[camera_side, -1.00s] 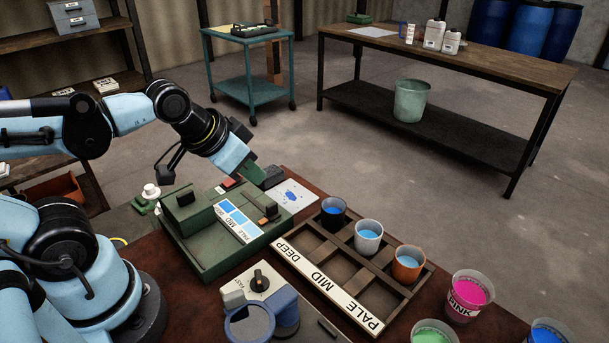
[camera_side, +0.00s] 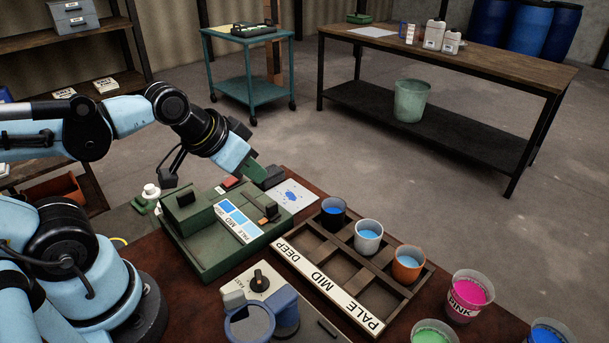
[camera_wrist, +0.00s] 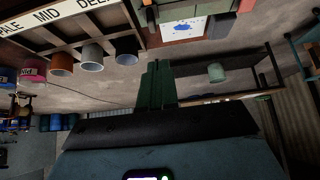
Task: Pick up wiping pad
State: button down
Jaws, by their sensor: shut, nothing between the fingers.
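My gripper (camera_side: 258,173) has green fingers, held together with nothing between them. It hangs above the back edge of the green machine; the closed fingers also show in the wrist view (camera_wrist: 158,84). A dark grey block (camera_side: 273,176) lies just right of and behind the fingertips; I cannot tell for sure whether it is the wiping pad. A small red item (camera_side: 229,183) lies left of the fingers. A white plate with a blue splash (camera_side: 299,197) lies right of the fingers, and it also shows in the wrist view (camera_wrist: 172,32).
The green machine (camera_side: 205,255) stands below my gripper. A wooden rack (camera_side: 345,252) holds black, white and orange cups. A pink-filled cup (camera_side: 463,312) stands at the right. A blue and white device (camera_side: 262,308) is in front. Open floor lies behind.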

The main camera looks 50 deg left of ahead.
jog(key=c, duration=1.8)
grip_release()
jog(key=shift+c, duration=0.2)
jog(key=o, duration=1.4)
jog(key=shift+o, duration=0.2)
jog(key=g, duration=0.3)
send_near(267, 169)
jog(key=shift+w+d+f, duration=0.1)
jog(key=shift+d+f, duration=0.15)
jog(key=shift+f, duration=0.65)
jog(key=shift+w+d+f, duration=0.1)
jog(key=shift+d+f, duration=0.15)
jog(key=shift+f, duration=0.65)
jog(key=shift+w+x, duration=0.15)
jog(key=shift+x, duration=1.15)
jog(key=shift+w+x, duration=0.1)
jog(key=shift+x, duration=1.2)
